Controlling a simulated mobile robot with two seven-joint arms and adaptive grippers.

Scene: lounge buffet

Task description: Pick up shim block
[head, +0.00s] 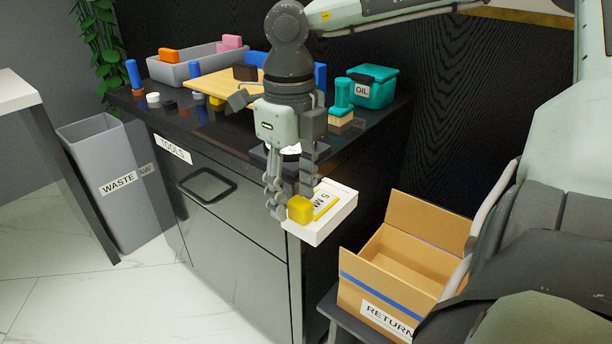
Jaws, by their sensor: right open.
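A small yellow block (300,209), which may be the shim block, shows at the left end of a white tray (333,229) with a partly hidden label. My right gripper (291,203) points down over the cabinet's front right corner. Its fingers are open, with the yellow block close by their tips. One finger is left of the block and another is just above it, covering part of the tray. I cannot tell whether the fingers touch the block. My left gripper is not in view.
The black cabinet top (375,133) carries a teal OIL box (372,88), a grey bin (182,73), a wooden board (215,84) and several small parts. An open RETURN carton (385,285) stands at right. A grey WASTE bin (105,200) stands left.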

